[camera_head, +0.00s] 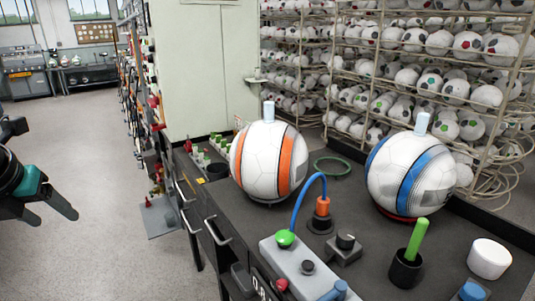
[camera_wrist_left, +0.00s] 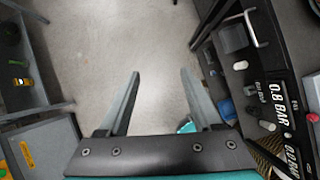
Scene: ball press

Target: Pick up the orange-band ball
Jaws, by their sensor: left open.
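The orange-band ball (camera_head: 269,162) is white with orange stripes and a pale cap on top. It sits on the dark workbench (camera_head: 402,222), left of a white ball with blue bands (camera_head: 410,173). My left gripper (camera_head: 52,213) is at the left edge of the head view, well left of the bench and apart from the ball. The ball does not show in the wrist view. My right gripper is not in view.
A blue hose with an orange fitting (camera_head: 322,206) rises in front of the ball. Ball racks (camera_head: 420,70) stand behind. The floor (camera_head: 90,190) at left is mostly clear.

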